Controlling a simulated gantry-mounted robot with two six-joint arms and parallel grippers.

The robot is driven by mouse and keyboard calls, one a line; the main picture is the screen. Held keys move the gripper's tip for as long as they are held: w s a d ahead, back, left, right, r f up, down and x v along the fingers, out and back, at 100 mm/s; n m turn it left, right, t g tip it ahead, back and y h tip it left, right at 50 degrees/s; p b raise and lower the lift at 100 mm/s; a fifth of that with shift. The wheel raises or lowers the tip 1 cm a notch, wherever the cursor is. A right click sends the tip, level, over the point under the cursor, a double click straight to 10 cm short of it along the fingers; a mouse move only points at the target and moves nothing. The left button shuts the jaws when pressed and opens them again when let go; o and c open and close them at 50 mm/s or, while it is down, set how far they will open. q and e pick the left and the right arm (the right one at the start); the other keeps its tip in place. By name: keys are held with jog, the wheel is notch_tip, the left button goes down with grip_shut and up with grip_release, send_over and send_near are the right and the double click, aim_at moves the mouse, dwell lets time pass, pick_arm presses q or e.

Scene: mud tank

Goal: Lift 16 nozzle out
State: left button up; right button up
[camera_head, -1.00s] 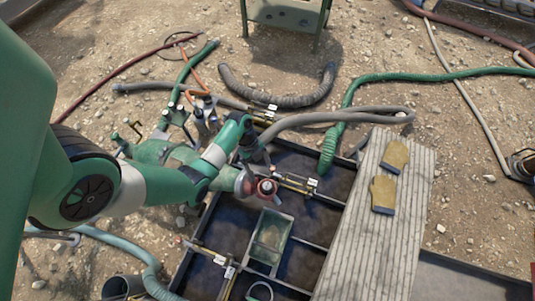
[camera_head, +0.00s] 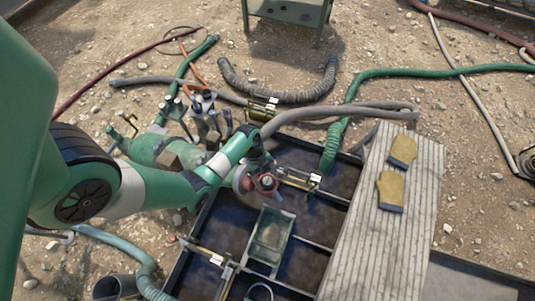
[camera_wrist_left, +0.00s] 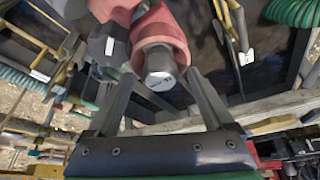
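A red nozzle (camera_head: 266,183) with a grey capped end stands at the tank's upper left part in the head view. It fills the upper middle of the left wrist view (camera_wrist_left: 160,45), its pale marked end facing the camera; the marking is too small to read. My left gripper (camera_wrist_left: 160,80) has its two dark fingers spread, one on each side of the nozzle's end. Whether they touch it is unclear. In the head view the left arm's wrist hides part of the nozzle and the fingers. My right gripper is not in view.
The dark divided tank (camera_head: 210,240) holds a clear greenish box (camera_head: 270,238). A plank board (camera_head: 375,235) with two yellow gloves (camera_head: 402,151) lies across its right side. Green (camera_head: 440,71) and grey hoses (camera_head: 330,112) run around the tank. Brass-coloured latches (camera_head: 300,179) sit along its bars.

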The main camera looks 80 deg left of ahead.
aim_at(269, 185)
pick_arm(q)
grip_shut()
jog(key=shift+r, duration=0.1)
notch_tip(269, 185, up, 4)
jog(key=p, duration=0.3)
jog(key=shift+s+d+r, duration=0.1)
jog(key=shift+s+d, duration=0.05)
jog(key=s+d+r+p, duration=0.8)
jog(key=s+d, duration=0.1)
jog(key=s, duration=0.1)
jog(key=shift+d+r, duration=0.15)
jog(key=shift+r, duration=0.2)
